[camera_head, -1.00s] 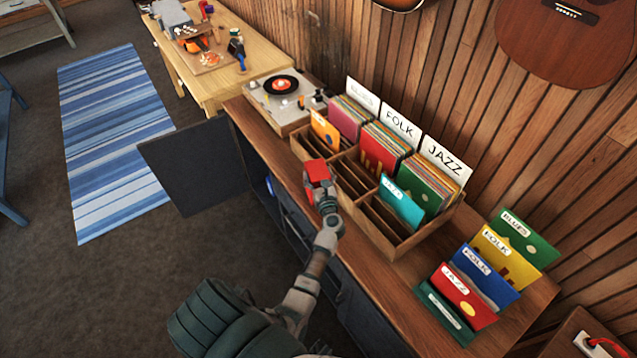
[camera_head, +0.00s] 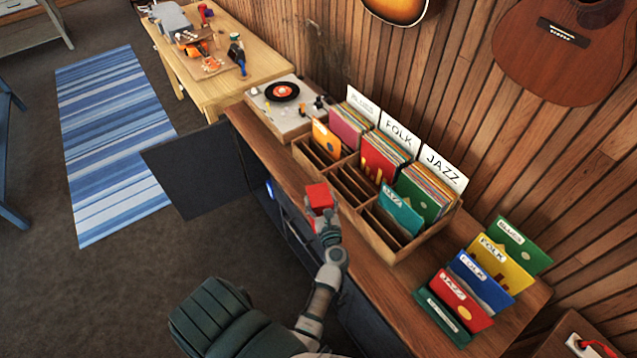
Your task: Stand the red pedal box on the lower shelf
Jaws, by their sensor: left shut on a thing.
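The red pedal box (camera_head: 319,196) is a small bright red block. My left gripper (camera_head: 325,214) is shut on it and holds it at the front edge of the cabinet's wooden top, in front of the record crate. The fingers are partly hidden behind the box and the wrist. The lower shelf is not clearly visible; the cabinet's dark front (camera_head: 298,232) is seen steeply from above, and the arm covers part of it. My right gripper is out of view.
The dark cabinet door (camera_head: 198,168) stands open to the left. A wooden record crate (camera_head: 392,252) with several dividers is close behind the gripper. A turntable (camera_head: 285,103) is farther along the top. Loose record sleeves (camera_head: 462,298) stand at right.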

